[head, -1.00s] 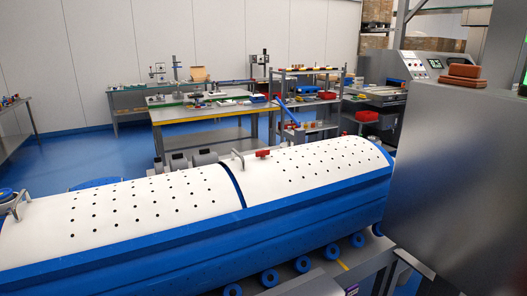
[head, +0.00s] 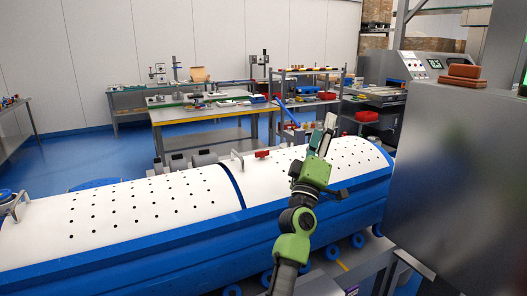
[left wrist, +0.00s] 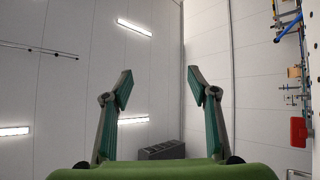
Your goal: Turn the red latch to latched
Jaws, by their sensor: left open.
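The red latch (head: 261,155) sits on top of the white perforated cover (head: 290,168) of the long blue drum, right of the seam between its two sections. My left gripper (head: 326,128) is raised over the drum, to the right of the latch and apart from it, with its fingers pointing up. In the left wrist view the fingers (left wrist: 160,78) are spread with nothing between them. A red piece (left wrist: 298,132) shows at the right edge of that view; I cannot tell if it is the latch. My right gripper is out of view.
A curved metal handle (head: 238,158) stands just left of the latch. A large grey metal cabinet (head: 455,190) blocks the right side. Workbenches (head: 215,112) and shelves with red bins stand behind the drum. The air above the drum's left part is clear.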

